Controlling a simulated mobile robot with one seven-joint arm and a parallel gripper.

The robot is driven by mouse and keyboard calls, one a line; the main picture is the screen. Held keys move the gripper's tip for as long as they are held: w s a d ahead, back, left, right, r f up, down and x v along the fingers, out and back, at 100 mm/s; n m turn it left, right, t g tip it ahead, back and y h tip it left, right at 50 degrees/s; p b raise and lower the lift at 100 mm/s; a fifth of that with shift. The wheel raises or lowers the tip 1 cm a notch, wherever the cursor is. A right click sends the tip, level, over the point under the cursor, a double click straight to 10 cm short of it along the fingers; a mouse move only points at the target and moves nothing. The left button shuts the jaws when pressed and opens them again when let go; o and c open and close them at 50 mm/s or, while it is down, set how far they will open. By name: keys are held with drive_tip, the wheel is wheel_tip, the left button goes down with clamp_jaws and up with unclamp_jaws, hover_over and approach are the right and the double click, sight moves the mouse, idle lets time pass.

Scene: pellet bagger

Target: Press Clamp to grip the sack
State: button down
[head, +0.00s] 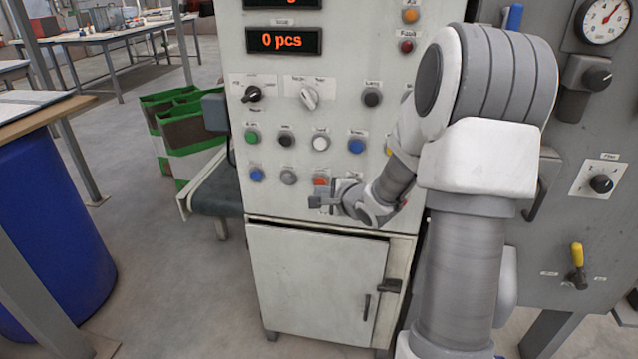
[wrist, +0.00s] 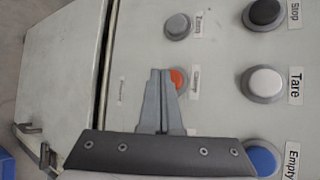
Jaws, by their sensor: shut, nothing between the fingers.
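The orange button (head: 321,181) is in the lower button row of the grey control panel (head: 290,120). In the wrist view the orange button (wrist: 179,78) shows as a sliver beside the fingertips, the rest hidden behind them. Its small label (wrist: 194,84) is blurred and seems to read Clamp. My gripper (head: 318,201) is at the panel just below the orange button. In the wrist view my gripper (wrist: 160,72) is shut and empty, its tips overlapping the button's edge. I cannot tell whether the tips touch it. The sack is not clearly seen.
Close by are a grey button (wrist: 178,26), a black button marked Stop (wrist: 264,12), a white button marked Tare (wrist: 265,83) and a blue button marked Empty (wrist: 262,158). A display (head: 284,40) reads 0 pcs. A cabinet door (head: 310,285) lies below the panel.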

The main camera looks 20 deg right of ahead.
drive_tip(key=shift+w+d, duration=0.15)
drive_tip(key=shift+w, duration=0.1)
drive_tip(key=shift+w+d+p, duration=0.15)
drive_tip(key=shift+w+p, duration=0.1)
drive_tip(key=shift+p, duration=0.3)
idle(0.4)
drive_tip(key=shift+s, duration=0.1)
drive_tip(key=shift+s+a, duration=0.4)
drive_tip(key=shift+s, duration=0.15)
drive_tip(key=s+a, duration=0.3)
drive_tip(key=s, duration=0.2)
drive_tip(key=shift+a+p, duration=0.2)
drive_tip(key=shift+p, duration=0.1)
drive_tip(key=shift+r, duration=0.1)
idle(0.7)
